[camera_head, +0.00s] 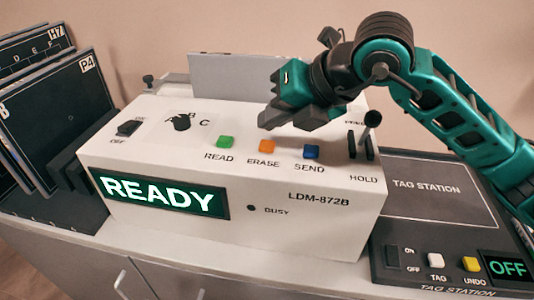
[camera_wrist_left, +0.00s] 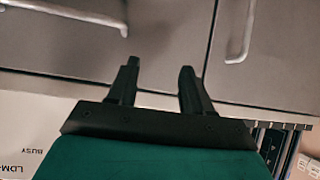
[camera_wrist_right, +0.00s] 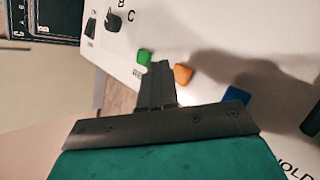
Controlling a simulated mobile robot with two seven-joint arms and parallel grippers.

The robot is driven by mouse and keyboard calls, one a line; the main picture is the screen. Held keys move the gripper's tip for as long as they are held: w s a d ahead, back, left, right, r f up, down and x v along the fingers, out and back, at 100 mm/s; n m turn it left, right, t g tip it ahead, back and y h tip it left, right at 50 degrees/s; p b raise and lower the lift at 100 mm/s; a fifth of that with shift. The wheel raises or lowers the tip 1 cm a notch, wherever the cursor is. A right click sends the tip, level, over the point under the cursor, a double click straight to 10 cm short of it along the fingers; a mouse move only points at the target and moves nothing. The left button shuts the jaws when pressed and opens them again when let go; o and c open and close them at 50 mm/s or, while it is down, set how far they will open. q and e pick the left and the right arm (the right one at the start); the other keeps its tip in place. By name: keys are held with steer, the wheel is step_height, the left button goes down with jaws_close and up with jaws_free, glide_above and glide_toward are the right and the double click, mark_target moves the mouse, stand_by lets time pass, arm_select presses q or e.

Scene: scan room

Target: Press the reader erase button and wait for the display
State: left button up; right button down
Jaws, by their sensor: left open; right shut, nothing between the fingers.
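The white reader (camera_head: 250,215) stands on the counter, with a display (camera_head: 160,195) that reads "READY" in light letters on dark green. On its top are a green READ button (camera_head: 226,141), an orange ERASE button (camera_head: 267,145) and a blue SEND button (camera_head: 310,151). My right gripper (camera_head: 270,118) is shut and empty, above the buttons. In the right wrist view its fingertips (camera_wrist_right: 160,66) appear between the green button (camera_wrist_right: 144,56) and the orange button (camera_wrist_right: 183,73), apparently apart from both. My left gripper (camera_wrist_left: 156,68) is open and empty, in front of the cabinet doors.
A tag station (camera_head: 430,190) sits right of the reader, its small display (camera_head: 506,268) showing "OFF". Dark plates (camera_head: 50,115) stand in a rack at the left. The reader also has a rotary knob (camera_head: 181,123), a power switch (camera_head: 129,128) and a lever (camera_head: 370,122).

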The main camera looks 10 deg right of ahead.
steer(key=shift+f+b, duration=0.3)
steer(key=shift+f, duration=0.3)
arm_select(q)
steer(key=shift+w+d+r, duration=0.25)
steer(key=shift+w+d, duration=0.05)
steer(key=shift+w, duration=0.2)
steer(key=shift+s+f, duration=0.25)
steer(key=shift+a+f, duration=0.1)
steer(key=shift+f, duration=0.05)
stand_by(0.7)
steer(key=shift+f+b, duration=0.45)
steer(key=shift+b, duration=0.1)
arm_select(e)
steer(key=shift+f, duration=0.4)
arm_select(q)
steer(key=shift+w+f+b, duration=0.1)
steer(key=shift+f+b, duration=0.35)
steer(key=shift+b, duration=0.1)
arm_select(e)
steer(key=shift+f, duration=0.55)
arm_select(q)
steer(key=shift+r+p, duration=0.5)
steer(key=shift+p, duration=0.1)
arm_select(e)
steer(key=shift+r, duration=1)
